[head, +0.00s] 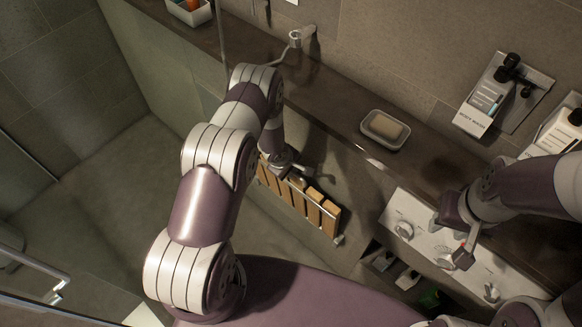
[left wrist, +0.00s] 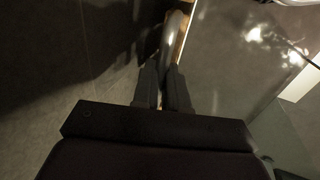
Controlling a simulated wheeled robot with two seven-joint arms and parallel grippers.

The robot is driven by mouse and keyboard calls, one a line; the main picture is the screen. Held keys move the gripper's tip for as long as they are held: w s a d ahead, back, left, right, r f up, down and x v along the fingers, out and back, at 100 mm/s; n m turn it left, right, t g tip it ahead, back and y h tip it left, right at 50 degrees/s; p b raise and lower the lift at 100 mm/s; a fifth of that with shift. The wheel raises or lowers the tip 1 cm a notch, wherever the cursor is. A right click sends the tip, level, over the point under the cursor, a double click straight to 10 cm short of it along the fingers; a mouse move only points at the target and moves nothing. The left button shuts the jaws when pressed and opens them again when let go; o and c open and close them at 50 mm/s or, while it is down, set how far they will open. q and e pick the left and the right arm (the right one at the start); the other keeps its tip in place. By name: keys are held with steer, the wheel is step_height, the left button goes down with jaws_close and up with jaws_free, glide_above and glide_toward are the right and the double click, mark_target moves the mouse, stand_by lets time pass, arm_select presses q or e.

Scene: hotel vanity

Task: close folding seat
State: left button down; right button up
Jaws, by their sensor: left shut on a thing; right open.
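The folding seat (head: 313,212) is a row of light wooden slats in a metal frame, low on the wall in the middle of the head view. It looks steeply raised and close to the wall, but I cannot tell its exact angle. My left gripper (head: 303,172) is at the seat's upper edge, partly hidden by my own wrist. In the left wrist view, the left fingers (left wrist: 164,92) are shut on a metal bar of the seat (left wrist: 174,38). My right gripper (head: 462,252) is open and empty, in front of the white control panel, far from the seat.
A brown ledge (head: 345,112) runs along the wall above the seat. It carries a soap dish (head: 384,130) with a bar of soap. A white panel (head: 425,248) with several knobs is at right, above dark shelves (head: 392,270). The tiled floor (head: 110,190) at left is clear.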

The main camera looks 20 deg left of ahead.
arm_select(q)
steer(key=shift+s+f, duration=0.35)
steer(key=shift+s, duration=0.05)
steer(key=c, duration=1.3)
jaws_free()
steer(key=shift+a, duration=0.1)
steer(key=shift+w+a+f, duration=0.15)
steer(key=shift+w+f, duration=0.05)
steer(key=shift+w, duration=0.25)
steer(key=p+v, duration=0.1)
steer(key=v, duration=1.2)
steer(key=shift+w, duration=0.25)
steer(key=shift+c, duration=0.3)
